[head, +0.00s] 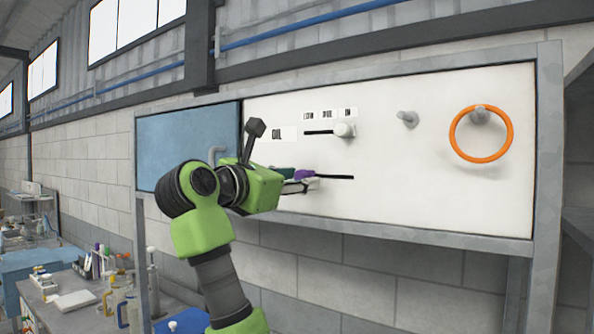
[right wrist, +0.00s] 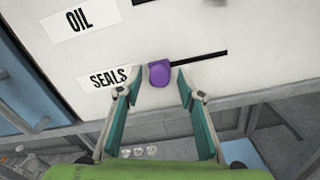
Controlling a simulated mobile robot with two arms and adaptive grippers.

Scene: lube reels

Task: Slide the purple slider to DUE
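The purple slider (head: 303,174) sits at the left end of its black slot on the white panel. My right gripper (right wrist: 158,84) is open, with one finger to the left and one to the right of the slider and gaps on both sides. In the head view my right gripper (head: 298,185) is partly hidden by its own arm. Three small labels (head: 328,115) stand above the upper slot; their words are too small to read surely. My left gripper is out of view.
An upper slot has a light knob (head: 344,130) at its right end, beside the OIL label (head: 284,134). An orange ring (head: 454,148) hangs on a peg, with another peg (head: 407,119) to its left. A grey frame (head: 430,235) borders the panel.

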